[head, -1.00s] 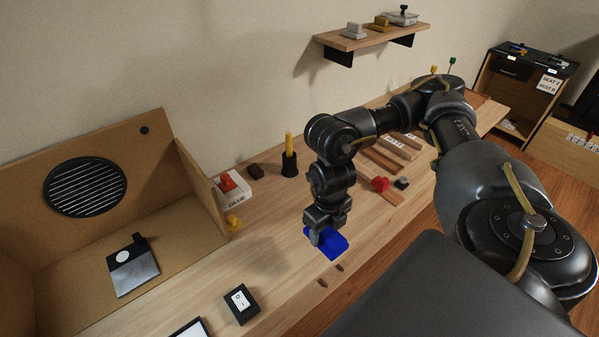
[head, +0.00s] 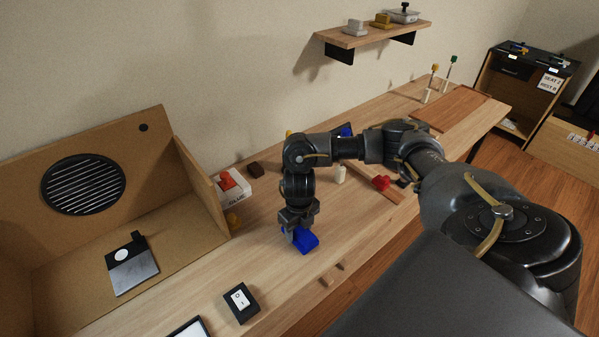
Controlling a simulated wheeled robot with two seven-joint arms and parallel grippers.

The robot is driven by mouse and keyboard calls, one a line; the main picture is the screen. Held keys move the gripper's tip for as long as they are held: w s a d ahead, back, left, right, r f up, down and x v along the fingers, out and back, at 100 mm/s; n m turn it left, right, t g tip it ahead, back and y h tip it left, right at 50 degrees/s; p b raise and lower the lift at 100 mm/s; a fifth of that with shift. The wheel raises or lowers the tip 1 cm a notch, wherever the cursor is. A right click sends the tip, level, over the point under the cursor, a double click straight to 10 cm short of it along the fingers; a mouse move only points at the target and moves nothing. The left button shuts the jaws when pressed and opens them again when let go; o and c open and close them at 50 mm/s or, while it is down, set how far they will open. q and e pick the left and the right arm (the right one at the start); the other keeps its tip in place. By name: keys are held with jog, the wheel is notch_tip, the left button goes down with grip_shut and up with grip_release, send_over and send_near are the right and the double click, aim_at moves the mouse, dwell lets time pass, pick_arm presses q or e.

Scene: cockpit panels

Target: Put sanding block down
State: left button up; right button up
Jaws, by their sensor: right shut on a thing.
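The blue block, which I take to be the sanding block (head: 308,243), is at the middle of the wooden workbench. My right gripper (head: 294,230) points down and is shut on it, hiding its left part. The block is low over the bench top; I cannot tell whether it touches the wood. My left gripper is not in view.
A switch box (head: 241,302) lies in front. A red piece (head: 381,182) is to the right. Bare bench surrounds the block.

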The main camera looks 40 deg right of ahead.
jog(key=shift+f, duration=0.3)
jog(key=shift+f, duration=0.1)
jog(key=o, duration=1)
jog(key=shift+o, duration=0.2)
